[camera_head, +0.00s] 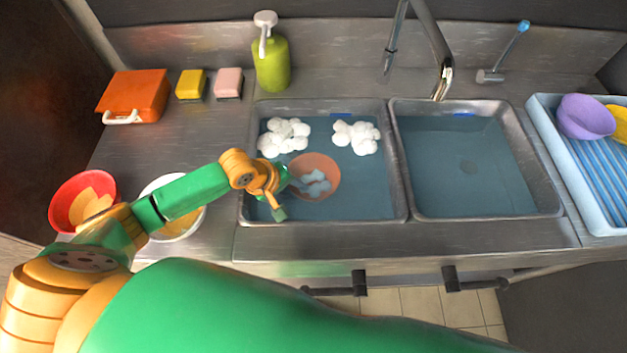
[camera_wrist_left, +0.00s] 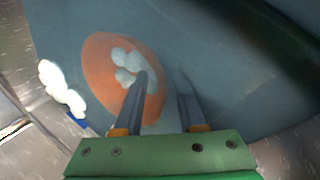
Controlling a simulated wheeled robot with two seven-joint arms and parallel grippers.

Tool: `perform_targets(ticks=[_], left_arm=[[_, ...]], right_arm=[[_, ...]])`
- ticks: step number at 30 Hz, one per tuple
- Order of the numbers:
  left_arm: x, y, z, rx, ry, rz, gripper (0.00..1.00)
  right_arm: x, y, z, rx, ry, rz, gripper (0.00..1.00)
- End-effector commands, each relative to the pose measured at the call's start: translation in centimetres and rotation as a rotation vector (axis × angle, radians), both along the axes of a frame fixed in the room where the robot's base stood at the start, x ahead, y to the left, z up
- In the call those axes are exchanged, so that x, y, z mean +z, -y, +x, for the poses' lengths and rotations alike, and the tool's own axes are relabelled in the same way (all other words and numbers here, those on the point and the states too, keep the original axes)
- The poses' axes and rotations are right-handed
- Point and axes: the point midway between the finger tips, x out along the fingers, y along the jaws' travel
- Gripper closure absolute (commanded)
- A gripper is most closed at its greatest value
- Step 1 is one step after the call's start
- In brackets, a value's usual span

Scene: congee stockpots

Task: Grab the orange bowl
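The orange bowl (camera_head: 325,166) sits in the water of the left sink basin (camera_head: 380,205), with pale blue-white lumps inside it. In the left wrist view the bowl (camera_wrist_left: 103,80) appears left of and partly behind the fingers. My left gripper (camera_head: 277,190) is over the left basin, at the bowl's left side. In the wrist view my left gripper (camera_wrist_left: 161,76) is open and empty. One finger overlaps the bowl and the other lies beyond its rim; I cannot tell whether either touches. My right gripper is not in view.
White foam clumps (camera_head: 284,137) (camera_head: 357,137) float behind the bowl. The right basin (camera_head: 468,165) holds only water. A red bowl (camera_head: 82,200) and a white bowl (camera_head: 178,226) stand left, a dish rack (camera_head: 590,185) right.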

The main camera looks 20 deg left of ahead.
Motion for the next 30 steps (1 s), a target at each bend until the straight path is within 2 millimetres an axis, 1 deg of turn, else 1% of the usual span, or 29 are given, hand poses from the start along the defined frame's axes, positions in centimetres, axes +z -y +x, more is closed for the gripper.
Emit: perform_targets(ticks=[1,6,7,8,9,11,12,30], left_arm=[[-0.35,0.10,0.08,0.000,-0.001,0.001,0.61],[-0.36,0.09,0.10,-0.001,0.000,0.001,0.61],[-0.36,0.09,0.10,-0.001,0.000,0.001,0.64],[-0.35,0.08,0.09,-0.001,0.000,0.001,0.72],[-0.35,0.08,0.09,-0.001,0.000,0.001,0.82],[-0.35,0.09,0.09,-0.001,0.000,0.001,0.99],[-0.34,0.09,0.08,-0.001,0.000,0.001,1.00],[-0.39,0.08,0.03,-0.001,-0.002,0.001,1.00]], right_arm=[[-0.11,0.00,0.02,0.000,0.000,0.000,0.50],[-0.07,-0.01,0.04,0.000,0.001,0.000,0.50],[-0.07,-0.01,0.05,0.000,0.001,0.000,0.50],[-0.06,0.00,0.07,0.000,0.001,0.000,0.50],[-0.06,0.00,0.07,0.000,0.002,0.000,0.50],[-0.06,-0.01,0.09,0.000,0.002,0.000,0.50],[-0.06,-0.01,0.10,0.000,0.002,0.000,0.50],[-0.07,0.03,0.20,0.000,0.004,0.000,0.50]])
